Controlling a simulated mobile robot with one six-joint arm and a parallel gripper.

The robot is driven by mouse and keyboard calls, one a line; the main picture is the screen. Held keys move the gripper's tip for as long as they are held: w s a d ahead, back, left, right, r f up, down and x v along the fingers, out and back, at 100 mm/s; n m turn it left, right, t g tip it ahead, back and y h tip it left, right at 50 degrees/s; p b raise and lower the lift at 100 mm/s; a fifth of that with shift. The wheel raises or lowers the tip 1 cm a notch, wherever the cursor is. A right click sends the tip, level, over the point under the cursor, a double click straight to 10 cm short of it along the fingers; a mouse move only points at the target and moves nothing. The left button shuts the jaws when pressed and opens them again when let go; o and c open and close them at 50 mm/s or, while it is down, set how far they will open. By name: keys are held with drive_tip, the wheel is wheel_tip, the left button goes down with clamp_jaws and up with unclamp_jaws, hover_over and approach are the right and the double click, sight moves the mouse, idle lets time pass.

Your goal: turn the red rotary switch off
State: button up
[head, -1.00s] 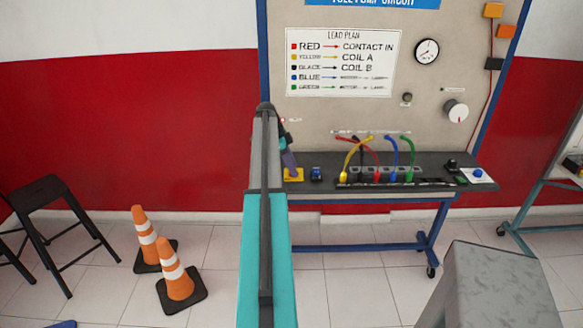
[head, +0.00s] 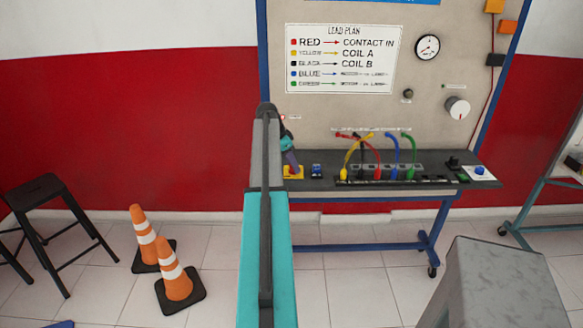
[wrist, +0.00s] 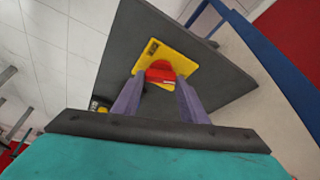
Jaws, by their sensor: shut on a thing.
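The red rotary switch (wrist: 160,71) sits on a yellow plate (wrist: 180,60) in the wrist view. My gripper (wrist: 158,84) has its two purple fingers on either side of the red knob and is shut on it. The fingertips hide the knob's sides, and I cannot tell which position it points to. In the head view the yellow plate (head: 299,172) shows at the left end of the dark bench (head: 330,183). My gripper (head: 293,166) comes down onto it there, and the red knob is hidden.
A blue switch (head: 317,170) stands just right of the yellow plate. Coloured leads (head: 378,150) arch over sockets farther right. The upright panel (head: 340,115) rises behind the bench. Orange cones (head: 175,275) and a stool (head: 40,200) stand on the floor at left.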

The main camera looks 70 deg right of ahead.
drive_tip(key=n, duration=0.2)
drive_tip(key=n+t+b, duration=0.1)
drive_tip(key=n, duration=0.1)
drive_tip(key=n+t+h, duration=0.1)
drive_tip(key=n, duration=0.1)
drive_tip(key=shift+s+a+f+n, duration=0.2)
drive_tip(key=shift+s+a+n, duration=0.1)
drive_tip(key=shift+s, duration=0.1)
drive_tip(key=n+t, duration=0.1)
drive_tip(key=n, duration=0.1)
drive_tip(key=n+t, duration=0.1)
drive_tip(key=n, duration=0.3)
drive_tip(key=shift+s+d+n+t, duration=0.1)
drive_tip(key=shift+s+n+t, duration=0.2)
drive_tip(key=shift+t, duration=0.1)
drive_tip(key=o, duration=1)
drive_tip(key=shift+r, duration=0.15)
drive_tip(key=shift+o, duration=0.2)
drive_tip(key=shift+w, duration=0.15)
drive_tip(key=shift+r, duration=0.1)
drive_tip(key=shift+a+r+b, duration=0.25)
drive_tip(key=shift+r+b, duration=0.15)
drive_tip(key=shift+r, duration=0.3)
drive_tip(key=b+v, duration=0.2)
drive_tip(key=v, duration=1)
